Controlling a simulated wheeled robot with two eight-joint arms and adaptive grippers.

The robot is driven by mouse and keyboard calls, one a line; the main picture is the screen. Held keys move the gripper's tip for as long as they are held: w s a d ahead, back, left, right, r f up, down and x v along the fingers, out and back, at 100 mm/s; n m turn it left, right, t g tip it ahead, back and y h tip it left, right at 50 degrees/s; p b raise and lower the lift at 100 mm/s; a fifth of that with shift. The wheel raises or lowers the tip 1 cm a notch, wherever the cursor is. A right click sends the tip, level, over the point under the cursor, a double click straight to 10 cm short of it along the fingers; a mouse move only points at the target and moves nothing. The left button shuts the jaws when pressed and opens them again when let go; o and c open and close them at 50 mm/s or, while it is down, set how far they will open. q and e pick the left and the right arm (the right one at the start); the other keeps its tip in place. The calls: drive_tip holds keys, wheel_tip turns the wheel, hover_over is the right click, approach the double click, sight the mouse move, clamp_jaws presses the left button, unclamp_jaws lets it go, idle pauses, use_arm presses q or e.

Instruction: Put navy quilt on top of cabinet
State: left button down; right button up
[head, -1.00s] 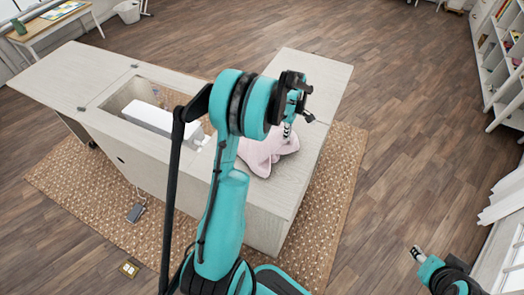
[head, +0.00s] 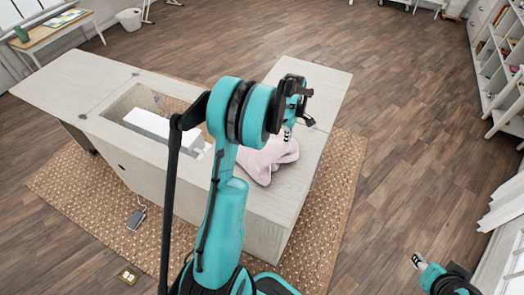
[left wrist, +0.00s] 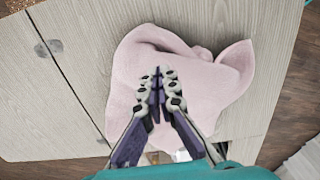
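No navy quilt shows in these views. A pale pink cloth (head: 262,163) lies crumpled on the cabinet's right-hand top (head: 314,82); it also shows in the left wrist view (left wrist: 200,85). My left gripper (head: 287,138) points down at the cloth, over its middle. In the left wrist view, the left fingertips (left wrist: 163,73) are close together against the pink cloth. I cannot tell whether a fold is pinched between them. My left arm hides part of the cloth and cabinet. My right gripper (head: 417,261) is far off at lower right, clear of the cabinet; its finger opening is too small to tell.
A white sewing machine (head: 160,124) sits in the cabinet's recess, left of my arm. The cabinet's left leaf (head: 75,75) is bare. A woven rug (head: 90,195) lies underneath. White shelves (head: 500,60) stand at the far right, with open wooden floor between.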

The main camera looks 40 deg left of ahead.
use_arm(q)
drive_tip(key=shift+r, duration=0.65)
drive_tip(key=s+d+r+m+t, duration=0.3)
drive_tip(key=s+d+r+m, duration=0.6)
drive_tip(key=r, duration=0.3)
drive_tip(key=s+d+r+m+t, duration=0.1)
drive_tip(key=s+d+m+t, duration=0.3)
drive_tip(key=s+d+m, duration=0.5)
drive_tip(key=s+m, duration=0.2)
drive_tip(key=s, duration=0.1)
drive_tip(key=shift+d+r+m, duration=0.15)
drive_tip(key=shift+r+m, duration=0.15)
drive_tip(key=shift+m, duration=0.1)
